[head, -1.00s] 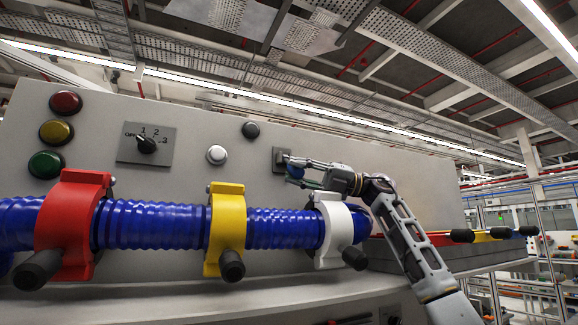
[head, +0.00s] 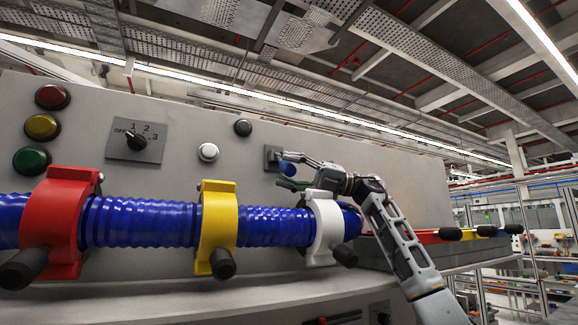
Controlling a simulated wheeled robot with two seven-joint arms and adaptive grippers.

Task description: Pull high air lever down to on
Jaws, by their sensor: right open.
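A small square switch plate (head: 272,158) sits on the grey panel, right of the black button. The lever's stem and exact angle are hidden by the fingers. My left gripper is not in view.
Below runs a blue ribbed hose (head: 145,222) in red (head: 62,215), yellow (head: 215,222) and white (head: 325,225) clamps. A rotary switch (head: 136,141) and round buttons are at left. Black-tipped levers (head: 450,234) stick out at right.

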